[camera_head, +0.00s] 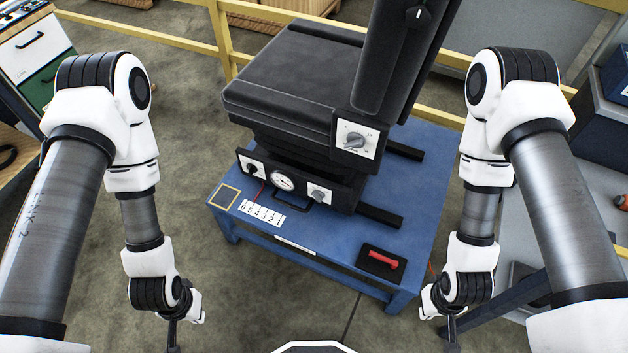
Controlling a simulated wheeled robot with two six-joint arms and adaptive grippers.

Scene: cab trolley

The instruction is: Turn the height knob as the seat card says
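A black seat (290,75) stands on a blue table. Its front panel has a dark knob (250,169) at left, a round gauge (283,182) in the middle and a grey knob (319,194) at right. A larger grey knob (355,141) sits on a white plate on the seat's side, and another knob (418,14) is on the backrest. I cannot read which is the height knob. A white strip numbered 6 to 1 (262,213) lies before the panel; no card text is legible. My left gripper (173,345) and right gripper (450,344) hang apart from the seat, cut off below.
Yellow rails (222,45) run behind the seat. A drawer cabinet (35,50) stands at left. Floor in front of the table is clear.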

